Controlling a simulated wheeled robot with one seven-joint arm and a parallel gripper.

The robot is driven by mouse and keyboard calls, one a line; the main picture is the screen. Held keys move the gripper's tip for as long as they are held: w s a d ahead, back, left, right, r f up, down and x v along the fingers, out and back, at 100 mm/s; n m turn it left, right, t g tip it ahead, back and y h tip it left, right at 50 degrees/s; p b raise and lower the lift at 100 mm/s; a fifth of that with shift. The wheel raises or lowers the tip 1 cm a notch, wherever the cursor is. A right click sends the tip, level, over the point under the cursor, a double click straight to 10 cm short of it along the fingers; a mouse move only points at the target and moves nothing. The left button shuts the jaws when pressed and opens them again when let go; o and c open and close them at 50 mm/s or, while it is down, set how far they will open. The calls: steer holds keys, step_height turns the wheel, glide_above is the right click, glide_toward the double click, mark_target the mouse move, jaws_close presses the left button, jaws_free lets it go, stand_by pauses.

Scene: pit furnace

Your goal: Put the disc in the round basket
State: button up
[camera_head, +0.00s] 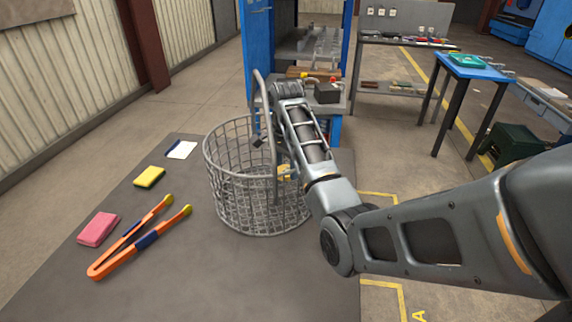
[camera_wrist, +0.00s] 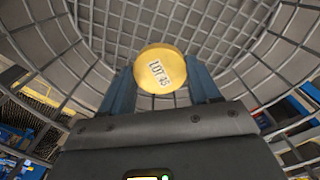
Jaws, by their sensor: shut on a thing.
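The disc (camera_wrist: 160,70) is round and yellow with a "LOT 45" label in the wrist view. My gripper (camera_wrist: 162,88) is shut on it, one blue-grey finger at each side. The round basket (camera_head: 232,184) is a grey wire-mesh basket with a tall handle, standing on the dark table. In the wrist view its mesh (camera_wrist: 215,28) curves around and beyond the disc. In the head view my arm reaches over the basket's right side and largely hides my gripper. A small yellow patch, likely the disc (camera_head: 284,172), shows by the handle. How far it is above the basket floor I cannot tell.
On the table (camera_head: 190,285) lie orange tongs (camera_head: 130,245), a pink block (camera_head: 98,229), a yellow block (camera_head: 149,177) and a white pad (camera_head: 182,149), all left of the basket. A blue-framed workstation (camera_head: 258,60) stands behind. The table's front is clear.

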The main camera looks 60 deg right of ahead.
steer(key=shift+f, duration=0.4)
steer(key=o, duration=1.5)
